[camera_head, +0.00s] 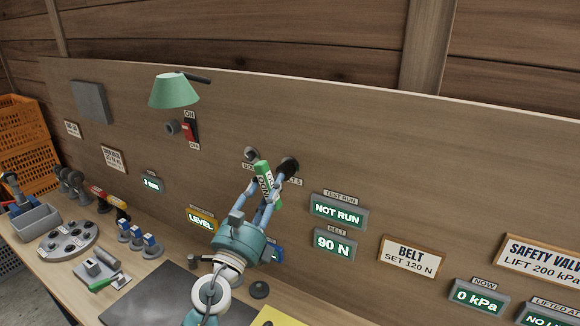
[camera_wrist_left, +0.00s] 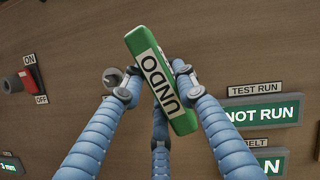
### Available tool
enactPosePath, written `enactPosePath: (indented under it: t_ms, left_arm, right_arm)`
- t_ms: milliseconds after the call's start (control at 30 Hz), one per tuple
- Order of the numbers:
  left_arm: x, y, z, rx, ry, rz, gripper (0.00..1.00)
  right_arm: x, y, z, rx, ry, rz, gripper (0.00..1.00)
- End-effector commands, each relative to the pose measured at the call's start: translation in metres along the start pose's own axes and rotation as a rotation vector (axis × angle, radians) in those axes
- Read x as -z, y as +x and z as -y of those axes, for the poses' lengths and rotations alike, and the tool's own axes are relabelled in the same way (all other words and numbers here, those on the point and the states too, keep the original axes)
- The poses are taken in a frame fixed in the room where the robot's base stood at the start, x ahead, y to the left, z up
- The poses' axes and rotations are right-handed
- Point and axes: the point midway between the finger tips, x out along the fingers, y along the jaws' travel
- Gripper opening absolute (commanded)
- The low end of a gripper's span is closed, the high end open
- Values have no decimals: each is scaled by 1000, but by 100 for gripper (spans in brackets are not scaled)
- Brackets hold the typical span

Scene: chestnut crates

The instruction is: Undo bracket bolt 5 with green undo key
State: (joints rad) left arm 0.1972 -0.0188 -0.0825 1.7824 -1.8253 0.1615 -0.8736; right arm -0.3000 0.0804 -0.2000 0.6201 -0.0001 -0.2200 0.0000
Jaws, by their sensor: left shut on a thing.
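My left gripper (camera_head: 265,187) is shut on the green undo key (camera_head: 263,173), a block with a white UNDO label, held tilted in front of the upright board. The key also shows large in the left wrist view (camera_wrist_left: 146,45), between the blue fingers (camera_wrist_left: 160,88). A grey round bolt head (camera_head: 250,154) on the board is just left of the key; it also shows in the left wrist view (camera_wrist_left: 112,77). A dark round piece (camera_head: 289,166) is just right of the key. The label beneath is partly covered, so the bolt number is unclear. Contact between key and bolt cannot be seen.
Lit displays (camera_head: 338,212) reading NOT RUN and 90 N are right of the gripper. A green lamp (camera_head: 174,91) and red switch (camera_head: 190,129) are upper left. A grey round holder (camera_head: 68,243), a green-handled tool (camera_head: 102,284) and blue-topped pieces (camera_head: 150,243) crowd the bench's left.

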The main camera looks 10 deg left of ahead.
Motion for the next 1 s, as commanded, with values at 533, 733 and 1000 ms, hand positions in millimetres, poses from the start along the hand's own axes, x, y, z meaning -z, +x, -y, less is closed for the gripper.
enactPosePath:
  t_ms: [533, 733, 1000]
  left_arm:
    - [-10, -20, 0, 0, 0, 2, 0]
    - [-12, -24, 0, 0, 0, 3, 0]
    - [-12, -24, 0, 0, 1, 3, 0]
  right_arm:
    - [0, 0, 0, 0, 0, 0, 40]
    - [0, 0, 0, 0, 0, 0, 40]
    - [0, 0, 0, 0, 0, 0, 40]
